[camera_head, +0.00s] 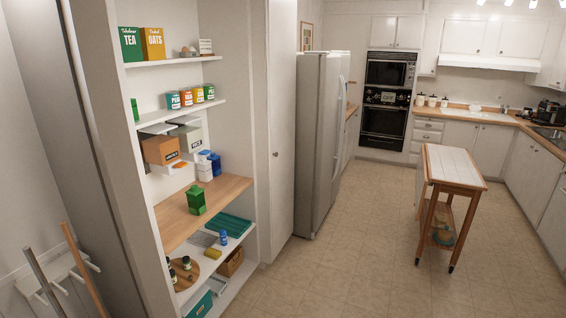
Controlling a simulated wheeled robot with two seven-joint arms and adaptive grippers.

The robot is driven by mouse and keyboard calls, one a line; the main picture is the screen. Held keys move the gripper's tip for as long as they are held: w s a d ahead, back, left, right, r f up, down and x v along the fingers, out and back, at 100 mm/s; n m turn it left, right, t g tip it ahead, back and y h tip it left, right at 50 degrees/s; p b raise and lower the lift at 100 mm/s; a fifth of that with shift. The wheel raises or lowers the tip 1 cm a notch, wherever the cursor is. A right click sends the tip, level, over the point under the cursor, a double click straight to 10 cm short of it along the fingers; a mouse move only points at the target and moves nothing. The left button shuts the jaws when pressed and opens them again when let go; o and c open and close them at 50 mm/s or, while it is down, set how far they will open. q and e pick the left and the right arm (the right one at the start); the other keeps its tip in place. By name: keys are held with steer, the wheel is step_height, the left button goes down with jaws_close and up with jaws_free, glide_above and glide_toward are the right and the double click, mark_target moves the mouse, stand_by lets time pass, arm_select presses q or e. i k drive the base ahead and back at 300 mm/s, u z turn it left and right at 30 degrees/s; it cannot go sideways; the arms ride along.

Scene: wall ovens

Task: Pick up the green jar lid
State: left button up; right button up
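A green jar (196,203) stands upright on the wooden counter of the pantry shelves, left of the picture's middle. A darker green top, which looks like its lid (195,189), sits on the jar. It is small in the picture, so I cannot tell its exact shape or how it is seated. Neither of my grippers is in view.
The wooden counter (215,190) has bare room around the jar. White and blue containers (206,168) stand behind it, and a brown box (160,150) is above. Pantry walls flank the shelves. A fridge (318,140) and kitchen cart (455,168) stand right; the floor between is clear.

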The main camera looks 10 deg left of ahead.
mark_target(195, 190)
steer(key=i, duration=2.3)
steer(key=u, duration=2.6)
